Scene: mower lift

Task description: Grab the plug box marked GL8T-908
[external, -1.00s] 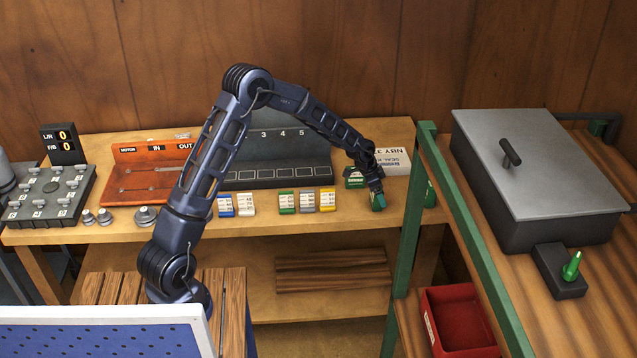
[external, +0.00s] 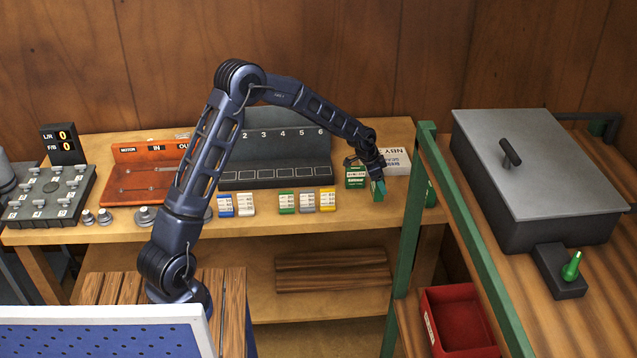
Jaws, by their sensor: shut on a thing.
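My gripper (external: 374,176) is at the right end of the bench, pointing down and shut on a small green box (external: 379,191). The held box appears slightly above the bench top, though its exact clearance is hard to tell. Another green box with a white label (external: 355,178) stands just left of it, apart from my gripper. The marking GL8T-908 is too small to read on either box, so I cannot tell which box bears it.
A white box (external: 398,161) lies behind my gripper. Small blue, white, green, grey and yellow boxes line the bench front, before a numbered dark rack (external: 275,178). A green frame post (external: 410,230) rises close on the right. A red bin (external: 462,318) sits lower right.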

